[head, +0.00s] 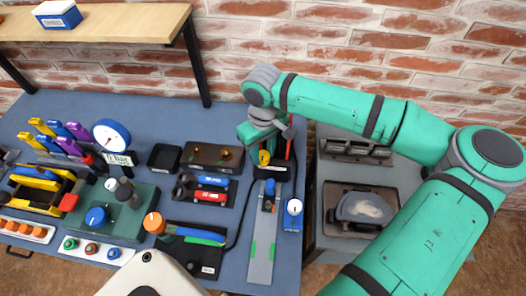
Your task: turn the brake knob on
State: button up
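Several knobs show on the blue workbench (232,108), and I cannot read a label that marks the brake knob. A blue knob (96,216) sits on a green box (126,222) at the left. An orange knob (153,222) stands near the front middle. A white round dial or knob (293,207) sits on a small blue box (291,220) at the right edge. My gripper (263,147) is over the back right of the bench, beside a small yellow part (264,158), apart from these knobs. Its fingers are too small and hidden to tell whether they are open.
A grey metal strip (262,250) lies below my gripper. A blue-rimmed gauge (111,135) and a black tray (164,157) stand at the back. A grey cabinet (318,235) is right of the bench. A wooden shelf (110,22) overhangs the back left.

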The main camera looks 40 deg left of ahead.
jog(key=c, duration=0.4)
jog(key=shift+c, duration=0.2)
jog(key=m, duration=0.5)
jog(key=shift+m, duration=2.6)
jog(key=o, duration=1)
jog(key=shift+o, duration=0.2)
jog(key=shift+r, duration=0.1)
